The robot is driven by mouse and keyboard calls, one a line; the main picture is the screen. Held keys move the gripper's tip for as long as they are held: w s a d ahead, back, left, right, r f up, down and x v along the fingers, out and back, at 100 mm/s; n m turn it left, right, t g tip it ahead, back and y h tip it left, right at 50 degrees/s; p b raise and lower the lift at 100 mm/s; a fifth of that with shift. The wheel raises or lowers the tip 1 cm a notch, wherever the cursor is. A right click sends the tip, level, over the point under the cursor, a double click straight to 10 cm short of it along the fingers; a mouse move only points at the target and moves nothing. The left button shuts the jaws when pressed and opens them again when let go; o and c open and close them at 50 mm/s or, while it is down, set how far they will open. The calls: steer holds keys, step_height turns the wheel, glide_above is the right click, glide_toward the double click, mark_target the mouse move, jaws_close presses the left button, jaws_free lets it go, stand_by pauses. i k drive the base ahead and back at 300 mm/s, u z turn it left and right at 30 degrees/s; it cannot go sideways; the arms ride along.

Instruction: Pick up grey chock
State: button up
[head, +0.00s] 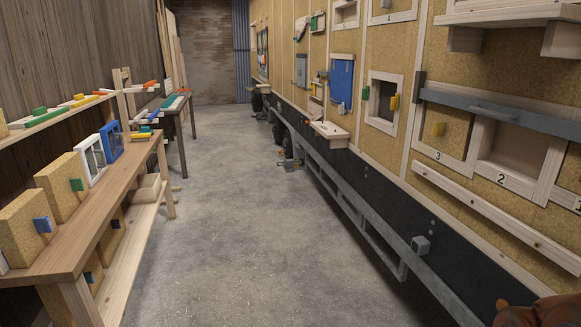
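A small grey piece with some orange on it (290,164) lies on the floor beside the trailer's wheels, in the middle distance of the head view. It may be the grey chock, but it is too small to tell. A grey block (421,245) sits on the dark lower side of the trailer at the right; I cannot tell whether it is a fixed part. My gripper's fingers are not visible. A reddish-brown shape at the bottom right corner is cut off by the frame, and I cannot tell what it is.
A wooden bench (95,215) with panels and window frames stands along the left wall, and a darker table (178,105) stands beyond it. The trailer wall (395,140) with shelves and openings runs along the right. The concrete floor (235,220) between them is clear.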

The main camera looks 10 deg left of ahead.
mark_target(288, 163)
steer(key=u, duration=0.4)
steer(key=i, duration=1.8)
steer(key=u, duration=0.7)
steer(key=i, duration=1.75)
steer(key=u, duration=0.25)
steer(key=i, duration=1.85)
steer(key=z, duration=0.3)
steer(key=i, duration=1.8)
steer(key=z, duration=0.85)
steer(key=i, duration=1.95)
steer(key=z, duration=0.45)
